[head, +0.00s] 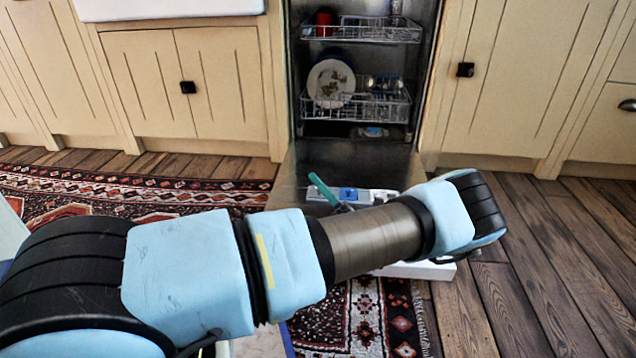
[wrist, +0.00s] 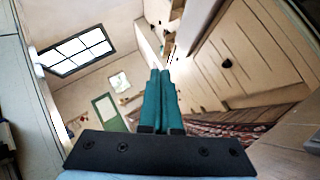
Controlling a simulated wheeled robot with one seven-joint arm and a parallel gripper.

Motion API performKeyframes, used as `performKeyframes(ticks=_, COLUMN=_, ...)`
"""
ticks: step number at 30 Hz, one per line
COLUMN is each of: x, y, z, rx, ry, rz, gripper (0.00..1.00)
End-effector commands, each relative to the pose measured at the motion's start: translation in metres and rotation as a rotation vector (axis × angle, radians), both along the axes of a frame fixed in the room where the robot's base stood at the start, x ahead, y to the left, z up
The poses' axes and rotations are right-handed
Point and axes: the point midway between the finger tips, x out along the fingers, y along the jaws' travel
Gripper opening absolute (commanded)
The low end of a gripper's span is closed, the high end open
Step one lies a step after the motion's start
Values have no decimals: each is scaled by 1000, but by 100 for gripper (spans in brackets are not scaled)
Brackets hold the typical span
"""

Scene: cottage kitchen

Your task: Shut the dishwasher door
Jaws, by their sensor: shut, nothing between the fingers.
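The dishwasher (head: 432,60) stands open between cream cabinets in the head view. Its door (head: 300,158) is folded down low in front of it, with the grey inner face up. My arm crosses in front of much of the door and hides it; a white end of the door (head: 420,270) shows below the arm. My gripper (head: 314,178) shows a teal finger over the door in the picture; the gap between them cannot be told. In the wrist view, the teal fingers of my gripper (wrist: 160,72) are together and hold nothing.
An upper rack (head: 370,33) and a lower rack (head: 360,108) with a plate (head: 331,83) sit inside the dishwasher. A patterned rug (head: 110,190) covers the floor at left. Wooden floor (head: 560,250) at right is clear. The wrist view shows a window (wrist: 75,52).

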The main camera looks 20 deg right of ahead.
Motion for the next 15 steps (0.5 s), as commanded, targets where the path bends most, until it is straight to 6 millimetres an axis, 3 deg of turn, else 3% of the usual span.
performKeyframes(ticks=10, x=47, y=36, z=40, rx=-2, ry=0, rz=4, gripper=0)
performKeyframes(ticks=15, x=59, y=28, z=60, rx=-6, ry=0, rz=2, gripper=0)
